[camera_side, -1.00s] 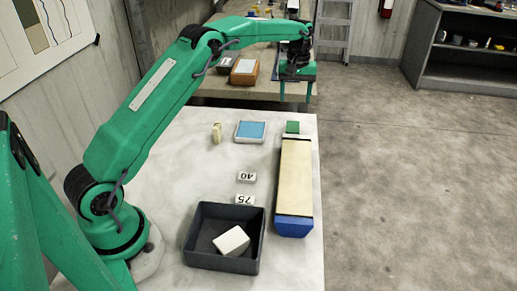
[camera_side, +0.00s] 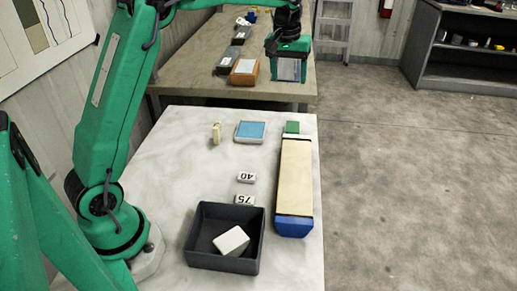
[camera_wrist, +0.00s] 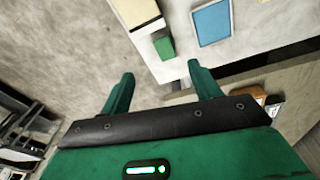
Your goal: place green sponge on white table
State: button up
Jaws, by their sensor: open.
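The green sponge (camera_side: 292,127) is a small green block on the white table (camera_side: 165,175), at the far end of the long cream core liner (camera_side: 295,180) with a blue near end. The sponge also shows in the wrist view (camera_wrist: 165,48), beyond my fingers and close to the liner's end. My gripper (camera_side: 289,78) is open and empty, above and beyond the table's far edge.
A blue-topped pad (camera_side: 250,131) and a small cream block (camera_side: 216,132) lie left of the sponge. Blocks marked 40 (camera_side: 246,177) and 75 (camera_side: 244,200) lie mid-table. A dark tray (camera_side: 197,240) holds a white block. An orange box (camera_side: 244,72) is on the back bench.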

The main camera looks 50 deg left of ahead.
jog(key=s+d+r+m+t, duration=0.1)
jog(key=s+d+r+m, duration=0.15)
jog(key=s, duration=0.65)
jog(key=s+d+r+m+t, duration=0.15)
jog(key=s+r, duration=0.25)
jog(key=s, duration=0.4)
jog(key=s+d+f+m+t, duration=0.1)
jog(key=s+f, duration=0.1)
jog(key=s, duration=0.5)
jog(key=s+d+f+m, duration=0.1)
jog(key=s+d+f, duration=0.1)
jog(key=s, duration=0.6)
jog(key=shift+f+m+t, duration=0.35)
jog(key=shift+f+m, duration=0.05)
jog(key=shift+f, duration=0.35)
